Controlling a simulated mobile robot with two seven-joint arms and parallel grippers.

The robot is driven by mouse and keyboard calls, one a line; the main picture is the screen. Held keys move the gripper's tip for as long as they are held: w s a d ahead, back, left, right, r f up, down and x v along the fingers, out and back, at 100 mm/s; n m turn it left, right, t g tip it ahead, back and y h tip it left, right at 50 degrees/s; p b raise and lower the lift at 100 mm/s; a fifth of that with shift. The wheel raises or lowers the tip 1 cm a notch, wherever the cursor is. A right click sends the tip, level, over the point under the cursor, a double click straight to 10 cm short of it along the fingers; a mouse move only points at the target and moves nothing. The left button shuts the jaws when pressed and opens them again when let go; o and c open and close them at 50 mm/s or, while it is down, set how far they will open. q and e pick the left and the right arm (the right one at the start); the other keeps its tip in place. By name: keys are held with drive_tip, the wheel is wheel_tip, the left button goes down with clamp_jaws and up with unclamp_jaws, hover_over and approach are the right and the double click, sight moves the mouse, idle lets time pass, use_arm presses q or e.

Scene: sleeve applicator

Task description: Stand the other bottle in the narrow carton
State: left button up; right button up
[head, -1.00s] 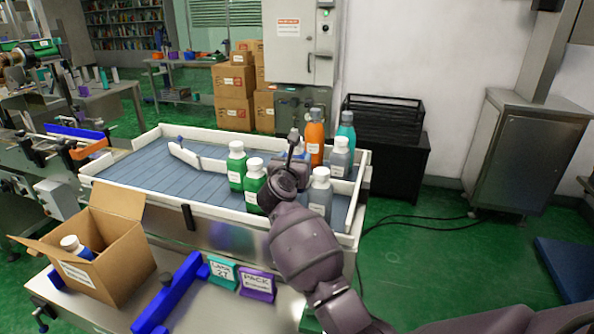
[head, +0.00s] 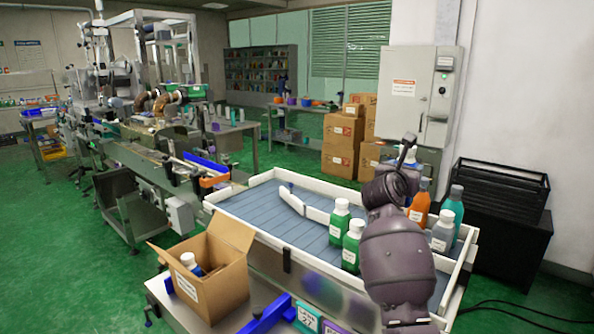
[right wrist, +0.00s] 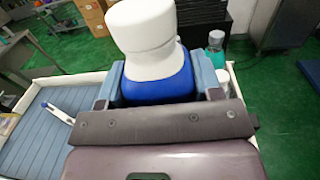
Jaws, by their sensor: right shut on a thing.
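The open cardboard carton (head: 222,294) stands at the lower left in the head view, flaps spread. A blue bottle with a white cap (head: 190,263) is inside it, leaning. My right gripper (right wrist: 157,84) is shut on another blue bottle with a white shoulder and cap (right wrist: 148,45), seen close up between the fingers. My left gripper is out of view.

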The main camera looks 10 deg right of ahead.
drive_tip(key=shift+a+r, duration=0.1)
drive_tip(key=shift+r, duration=0.45)
drive_tip(key=s+a+r+n+t+y, duration=0.2)
drive_tip(key=a+r, duration=0.2)
drive_tip(key=r, duration=0.2)
drive_tip(key=s+a+f+n+t+y, duration=0.1)
drive_tip(key=s+a+n+t+y, duration=0.15)
drive_tip(key=s+a+y, duration=0.2)
drive_tip(key=s+a+f+n+y, duration=0.2)
drive_tip(key=s+a+f+y, duration=0.1)
drive_tip(key=s+f, duration=0.8)
drive_tip(key=s+a+f+n+y, duration=0.2)
drive_tip(key=s+a+f+y, duration=0.1)
drive_tip(key=s+f, duration=0.8)
drive_tip(key=shift+a+f, duration=0.8)
drive_tip(key=shift+f, duration=1)
drive_tip(key=shift+a+t, duration=0.15)
drive_tip(key=shift+t, duration=0.1)
